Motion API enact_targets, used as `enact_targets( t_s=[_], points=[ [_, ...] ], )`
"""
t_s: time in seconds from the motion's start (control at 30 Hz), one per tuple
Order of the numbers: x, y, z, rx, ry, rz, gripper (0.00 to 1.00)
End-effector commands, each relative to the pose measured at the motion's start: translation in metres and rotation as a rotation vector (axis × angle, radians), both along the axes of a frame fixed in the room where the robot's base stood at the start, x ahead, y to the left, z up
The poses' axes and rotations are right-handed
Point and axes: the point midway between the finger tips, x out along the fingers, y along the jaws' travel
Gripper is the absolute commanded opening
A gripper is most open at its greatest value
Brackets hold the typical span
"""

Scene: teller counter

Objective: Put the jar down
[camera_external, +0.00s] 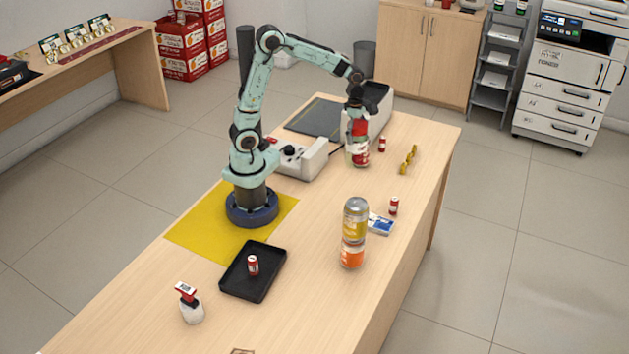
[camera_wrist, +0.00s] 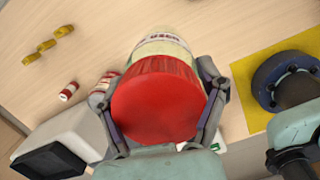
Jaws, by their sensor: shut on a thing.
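The jar has a wide red lid (camera_wrist: 155,100) and a pale, labelled body (camera_wrist: 163,46). In the wrist view my gripper (camera_wrist: 158,85) is shut around the jar, one finger on each side of the lid. In the external view my gripper (camera_external: 357,108) points down over the far part of the counter, with the jar (camera_external: 355,148) upright beneath it. Whether the jar's base touches the counter I cannot tell. A red and white can (camera_wrist: 101,90) shows close beside the jar, partly hidden by it.
The wooden counter (camera_external: 315,235) has free room in its middle. Near the jar are a small red can (camera_external: 382,144), yellow pieces (camera_external: 408,160) and a white machine (camera_external: 300,160). Stacked cans (camera_external: 354,222), a blue-white pack (camera_external: 380,224) and a black tray (camera_external: 235,284) stand nearer.

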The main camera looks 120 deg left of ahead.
Motion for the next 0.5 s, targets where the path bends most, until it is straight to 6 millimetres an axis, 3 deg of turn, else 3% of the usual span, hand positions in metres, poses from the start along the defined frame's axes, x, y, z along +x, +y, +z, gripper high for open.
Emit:
enact_targets(
  t_s=[0.27,0.37,0.5],
  points=[
    [-0.005,-0.011,-0.013,0.03,-0.01,-0.348,0.31],
    [-0.003,-0.034,-0.021,0.032,-0.009,-0.555,0.31],
    [0.001,-0.084,-0.034,0.024,-0.01,-0.889,0.31]
  ],
)
